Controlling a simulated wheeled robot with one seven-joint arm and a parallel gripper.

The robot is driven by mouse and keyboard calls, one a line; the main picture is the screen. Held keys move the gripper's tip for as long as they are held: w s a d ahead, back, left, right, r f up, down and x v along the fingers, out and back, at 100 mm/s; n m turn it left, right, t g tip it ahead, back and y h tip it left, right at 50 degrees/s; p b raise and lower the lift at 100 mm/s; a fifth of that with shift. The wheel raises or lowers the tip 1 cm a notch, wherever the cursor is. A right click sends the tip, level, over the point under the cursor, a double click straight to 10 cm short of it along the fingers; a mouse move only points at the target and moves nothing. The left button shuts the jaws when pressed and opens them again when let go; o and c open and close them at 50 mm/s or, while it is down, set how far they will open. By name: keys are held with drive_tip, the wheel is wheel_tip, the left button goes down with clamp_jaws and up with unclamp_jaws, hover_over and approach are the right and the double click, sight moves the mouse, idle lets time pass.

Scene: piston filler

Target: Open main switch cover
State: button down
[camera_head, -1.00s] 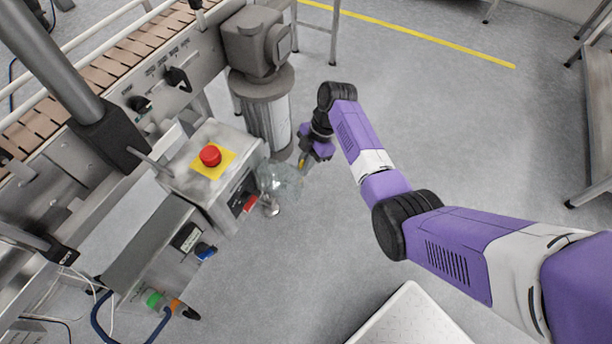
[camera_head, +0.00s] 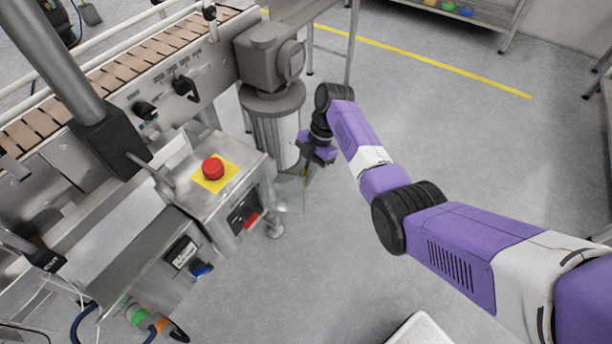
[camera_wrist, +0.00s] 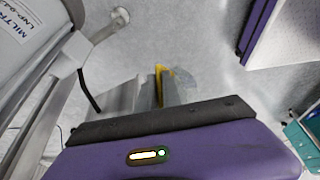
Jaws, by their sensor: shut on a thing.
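The main switch, with a red handle (camera_head: 251,219), sits on the right side of the grey control box (camera_head: 212,196). A clear see-through cover (camera_head: 289,193) stands out sideways from the box, beside the switch and away from its face. My gripper (camera_head: 304,170) is beyond the box, shut on the cover's outer edge. In the wrist view its yellow fingertips (camera_wrist: 161,73) are close together, with the faint clear cover (camera_wrist: 182,84) at them. The cover's hinge is hard to make out.
A red emergency button (camera_head: 213,168) on a yellow plate tops the box. A motor on a cylindrical housing (camera_head: 273,128) stands close behind my gripper. A metal foot (camera_head: 275,229) is below the cover. Open floor lies to the right.

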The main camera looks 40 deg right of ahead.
drive_tip(key=c, duration=1.5)
unclamp_jaws()
drive_tip(key=shift+a, duration=0.3)
drive_tip(key=shift+d, duration=0.1)
drive_tip(key=shift+d+r, duration=0.1)
drive_tip(key=shift+r, duration=0.05)
drive_tip(key=p+v, duration=0.1)
drive_tip(key=v, duration=0.6)
drive_tip(key=shift+r+p, duration=0.2)
drive_tip(key=shift+p, duration=0.1)
drive_tip(key=shift+d, duration=0.1)
